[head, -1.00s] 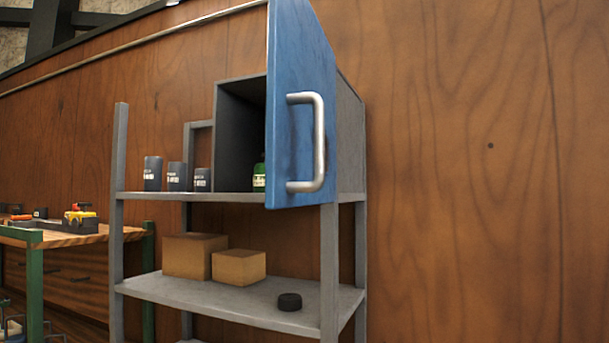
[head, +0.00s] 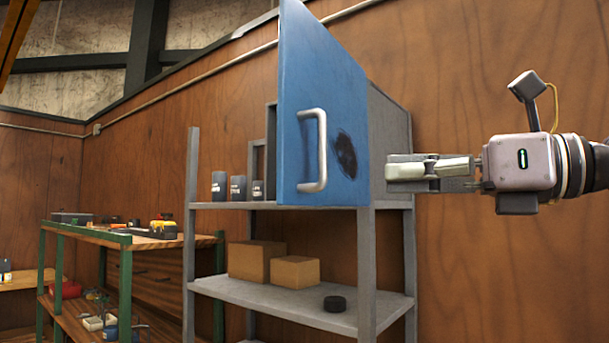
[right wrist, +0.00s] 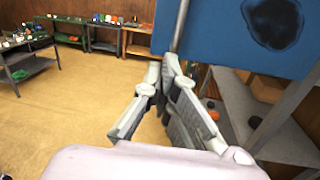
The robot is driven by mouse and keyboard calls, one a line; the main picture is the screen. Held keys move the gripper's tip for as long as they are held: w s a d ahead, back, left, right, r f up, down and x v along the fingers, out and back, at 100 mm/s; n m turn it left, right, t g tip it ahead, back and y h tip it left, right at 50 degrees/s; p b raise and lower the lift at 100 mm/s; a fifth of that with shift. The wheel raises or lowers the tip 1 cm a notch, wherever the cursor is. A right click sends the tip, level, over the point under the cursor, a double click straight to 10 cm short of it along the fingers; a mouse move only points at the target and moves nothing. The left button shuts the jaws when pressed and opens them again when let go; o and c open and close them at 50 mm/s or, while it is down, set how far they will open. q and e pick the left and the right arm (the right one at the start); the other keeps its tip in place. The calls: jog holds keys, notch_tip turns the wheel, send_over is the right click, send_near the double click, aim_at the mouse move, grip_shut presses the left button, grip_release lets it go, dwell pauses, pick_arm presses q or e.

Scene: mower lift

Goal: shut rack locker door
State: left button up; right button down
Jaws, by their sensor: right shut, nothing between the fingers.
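The blue locker door (head: 348,95) stands partly open on the grey rack, covering most of the locker's front. Its silver bar handle (head: 323,150) is near the door's left side, and a dark patch marks the door's face. The grey locker body (head: 390,140) shows behind it on the right. My right gripper (head: 388,172) is shut and empty, just right of the door at handle height. In the right wrist view, its fingers (right wrist: 166,68) point toward the door (right wrist: 225,40) and the handle bar (right wrist: 181,22); I cannot tell whether they touch. My left gripper is not in view.
Dark cans (head: 238,187) stand on the rack's upper shelf (head: 235,206). Two cardboard boxes (head: 256,258) and a black disc (head: 337,303) sit on the lower shelf. A green-framed workbench (head: 124,240) with tools stands left. Open floor (right wrist: 70,110) shows in the right wrist view.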

jog(key=s, duration=0.1)
jog(key=p, duration=0.6)
send_near(287, 175)
jog(key=x, duration=0.6)
jog(key=shift+a+r, duration=0.1)
jog(key=shift+r, duration=0.1)
jog(key=shift+w+a+f, duration=0.15)
jog(key=shift+w+a, duration=0.15)
jog(key=shift+a, duration=0.15)
